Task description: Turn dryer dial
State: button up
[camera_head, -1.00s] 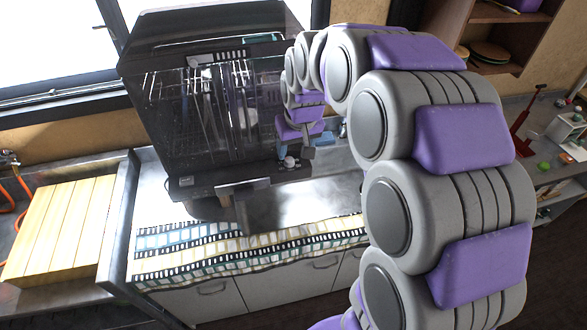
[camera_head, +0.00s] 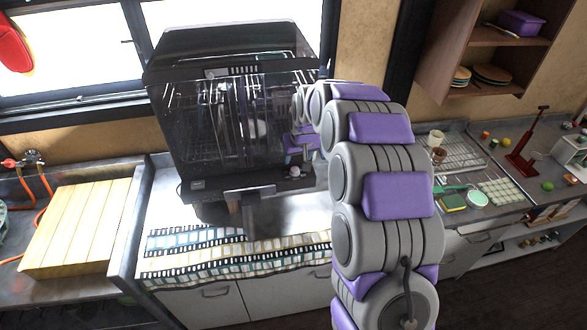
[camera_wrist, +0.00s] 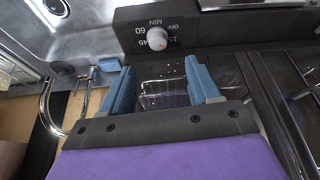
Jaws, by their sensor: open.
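The black dish dryer (camera_head: 185,140) with a clear front stands on the counter. Its pale round dial (camera_head: 296,171) sits at the lower right of its front edge. In the wrist view the dial (camera_wrist: 157,39) is whitish with a red mark, on a black panel lettered OFF, MIN, 45 and 60. My gripper (camera_wrist: 160,72) is open and empty, its two blue fingers apart. The dial lies beyond the fingertips, towards the top of the wrist view, and nothing touches it. In the head view my arm hides part of the dryer's right side, and the fingers are hard to make out.
A patterned cloth (camera_head: 235,257) lies along the counter's front edge. A yellow slatted board (camera_head: 75,228) is at the left by the sink. A white drying rack (camera_head: 458,152) and small items sit at the right. A wall shelf (camera_head: 480,88) hangs upper right.

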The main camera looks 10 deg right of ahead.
aim_at(295, 169)
jog(key=x, duration=0.8)
jog(key=shift+w+d+f, duration=0.1)
jog(key=shift+d+f, duration=0.05)
jog(key=shift+f, duration=0.1)
jog(key=shift+w+a+f, duration=0.2)
jog(key=shift+f, duration=0.25)
jog(key=shift+d, duration=0.35)
jog(key=shift+c, duration=1)
jog(key=shift+a, duration=0.2)
jog(key=c, duration=0.6)
jog(key=shift+d, duration=0.1)
jog(key=shift+c, duration=0.9)
